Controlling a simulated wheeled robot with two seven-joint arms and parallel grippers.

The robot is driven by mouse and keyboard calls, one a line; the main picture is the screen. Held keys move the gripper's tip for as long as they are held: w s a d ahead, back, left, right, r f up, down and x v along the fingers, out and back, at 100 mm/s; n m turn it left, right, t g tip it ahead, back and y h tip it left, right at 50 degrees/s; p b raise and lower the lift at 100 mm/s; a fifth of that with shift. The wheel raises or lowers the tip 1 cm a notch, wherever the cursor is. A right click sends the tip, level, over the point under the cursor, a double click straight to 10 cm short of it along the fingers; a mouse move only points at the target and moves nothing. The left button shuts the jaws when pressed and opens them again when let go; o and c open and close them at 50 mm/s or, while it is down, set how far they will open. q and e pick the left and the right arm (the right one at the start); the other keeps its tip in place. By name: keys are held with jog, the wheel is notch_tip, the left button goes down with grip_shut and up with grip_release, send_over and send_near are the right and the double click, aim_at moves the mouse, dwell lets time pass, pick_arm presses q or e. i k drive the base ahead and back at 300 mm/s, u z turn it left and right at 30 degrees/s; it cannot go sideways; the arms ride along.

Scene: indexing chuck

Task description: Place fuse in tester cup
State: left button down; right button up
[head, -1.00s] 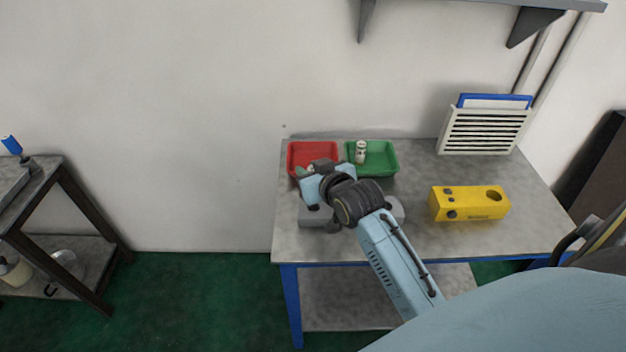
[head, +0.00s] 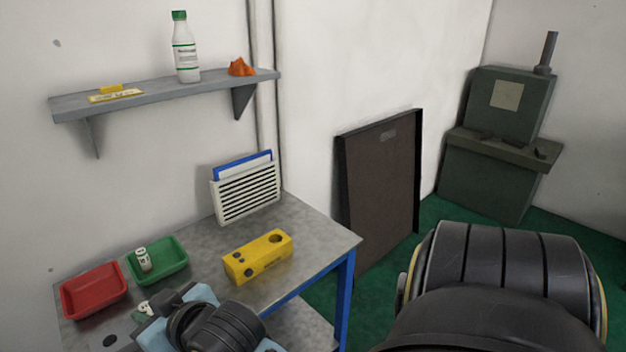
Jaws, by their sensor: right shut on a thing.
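The yellow tester (head: 257,263) stands on the bench, with a dark round cup opening (head: 276,239) at its right end and small dark knobs at its left. My right gripper (head: 146,312) is at the front of the trays, left of the tester, partly hidden by my own wrist. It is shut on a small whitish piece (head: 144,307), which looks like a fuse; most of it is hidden. White fuse-like cylinders (head: 143,260) with dark marks stand in the green tray (head: 172,266). My left gripper is out of view.
A red tray (head: 94,291) sits left of the green one. A grey block (head: 112,341) with a dark hole is at the lower left. A slatted white rack (head: 248,194) stands behind the tester. The bench (head: 318,243) is bare right of the tester.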

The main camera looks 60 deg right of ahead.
aim_at(276, 246)
jog(key=u, duration=0.2)
jog(key=k, duration=0.2)
jog(key=z, duration=1.35)
jog(key=i, duration=0.85)
jog(key=u, duration=0.4)
